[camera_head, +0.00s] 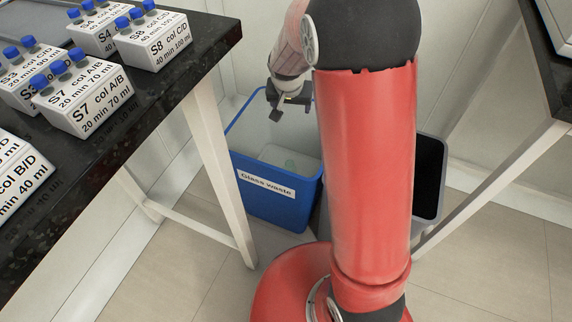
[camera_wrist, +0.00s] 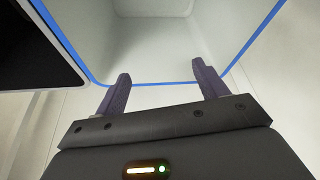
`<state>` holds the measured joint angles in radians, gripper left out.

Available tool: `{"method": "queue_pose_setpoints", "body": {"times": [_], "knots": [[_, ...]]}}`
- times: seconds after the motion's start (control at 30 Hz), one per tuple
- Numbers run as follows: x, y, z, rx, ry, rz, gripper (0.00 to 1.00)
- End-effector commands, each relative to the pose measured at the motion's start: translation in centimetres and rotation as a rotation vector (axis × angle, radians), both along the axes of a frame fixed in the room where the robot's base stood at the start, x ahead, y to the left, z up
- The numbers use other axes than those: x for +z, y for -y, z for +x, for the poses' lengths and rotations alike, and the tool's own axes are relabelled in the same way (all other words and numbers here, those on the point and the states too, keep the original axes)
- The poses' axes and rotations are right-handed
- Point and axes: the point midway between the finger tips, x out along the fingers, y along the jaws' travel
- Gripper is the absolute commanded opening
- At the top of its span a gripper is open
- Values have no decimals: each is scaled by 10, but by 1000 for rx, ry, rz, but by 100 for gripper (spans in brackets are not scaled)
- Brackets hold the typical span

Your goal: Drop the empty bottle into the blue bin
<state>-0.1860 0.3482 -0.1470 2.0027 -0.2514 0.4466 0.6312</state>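The blue bin (camera_head: 268,208) stands on the floor between the table and my red arm column, with a "Glass waste" label on its front. My gripper (camera_head: 290,107) hangs above the bin's opening. In the wrist view my gripper (camera_wrist: 161,70) is open, with its two fingers wide apart and nothing between them. The bin's blue rim (camera_wrist: 165,84) and pale inside show beyond the fingers.
A grey bin with a dark inside (camera_head: 429,180) stands right of the blue bin, partly behind my arm. A dark table (camera_head: 150,100) at left carries white labelled boxes (camera_head: 90,97) of blue-capped bottles. Another dark table (camera_head: 545,70) stands at right.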

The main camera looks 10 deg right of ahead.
Motion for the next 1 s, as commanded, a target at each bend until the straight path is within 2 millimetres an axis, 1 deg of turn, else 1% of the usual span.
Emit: {"method": "queue_pose_setpoints", "body": {"times": [0.17,0.27,0.5,0.6,0.7,0.83,1.0], "knots": [[1,0,0,0,0,0,72],[7,-1,-2,0,2,0,72],[45,-7,-16,1,5,1,72],[58,-9,-22,1,3,1,72],[67,-10,-26,0,2,0,72],[72,-11,-28,0,0,0,72],[72,-11,-28,0,0,0,72]]}}
